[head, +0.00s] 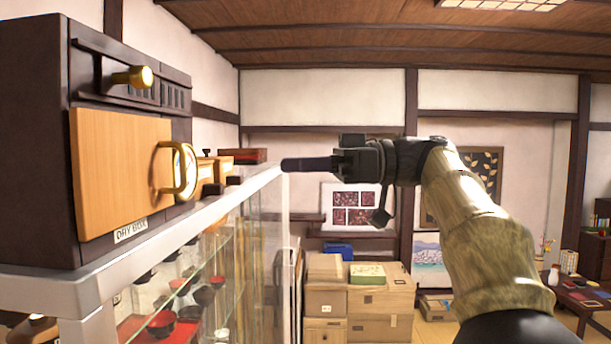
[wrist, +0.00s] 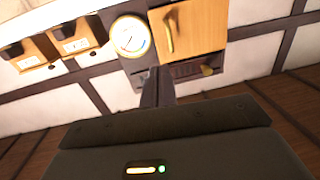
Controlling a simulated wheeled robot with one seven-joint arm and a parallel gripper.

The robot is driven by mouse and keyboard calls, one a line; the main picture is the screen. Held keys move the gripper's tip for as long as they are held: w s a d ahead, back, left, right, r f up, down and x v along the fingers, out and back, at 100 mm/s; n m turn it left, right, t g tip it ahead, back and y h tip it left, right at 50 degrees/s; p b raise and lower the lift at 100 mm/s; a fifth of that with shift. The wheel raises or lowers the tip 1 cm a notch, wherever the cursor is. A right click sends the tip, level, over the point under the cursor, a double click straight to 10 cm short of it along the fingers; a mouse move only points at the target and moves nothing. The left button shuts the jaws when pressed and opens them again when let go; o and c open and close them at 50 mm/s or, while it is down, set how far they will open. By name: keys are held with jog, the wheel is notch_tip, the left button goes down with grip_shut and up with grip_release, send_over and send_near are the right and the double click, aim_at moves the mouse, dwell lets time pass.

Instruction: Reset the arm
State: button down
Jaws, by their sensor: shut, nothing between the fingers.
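My gripper (head: 290,165) is at the end of my raised arm in the middle of the head view. Its fingers are together and empty, pointing left, near the far end of the cabinet top. In the wrist view my gripper (wrist: 158,72) shows its dark closed fingers below the gauge. The dry box (head: 120,170) stands on the glass cabinet (head: 235,195) at the left, with its wooden door shut and a brass handle (head: 180,172). The dry box also shows in the wrist view (wrist: 200,30), tilted. My fingers are apart from it.
Bowls sit behind the cabinet's glass. Cardboard boxes (head: 380,300) are stacked on the floor beyond. A low table (head: 585,295) is at the right. Air around my arm looks free.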

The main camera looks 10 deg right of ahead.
jog(key=shift+s+d, duration=0.15)
jog(key=shift+d, duration=0.15)
jog(key=w+f+m+t+h, duration=0.1)
jog(key=w+f+m+h, duration=0.3)
jog(key=f, duration=0.6)
jog(key=f+m+t+h, duration=0.15)
jog(key=f+m, duration=0.35)
jog(key=f, duration=0.5)
jog(key=w+f+m+h, duration=0.3)
jog(key=f+m, duration=0.2)
jog(key=f, duration=0.4)
jog(key=s+d+f+g+h, duration=0.1)
jog(key=s+f+h, duration=0.2)
jog(key=s+f, duration=0.3)
jog(key=s+d+f+m+h+b, duration=0.1)
jog(key=s+f, duration=0.5)
jog(key=f, duration=0.6)
jog(key=s+d+f+m+g+h, duration=0.1)
jog(key=s+f+h, duration=0.4)
jog(key=f, duration=0.5)
jog(key=shift+s+d+g+b, duration=0.35)
jog(key=shift+s+d+b, duration=0.05)
jog(key=shift+s+d, duration=0.55)
jog(key=shift+s+f, duration=0.1)
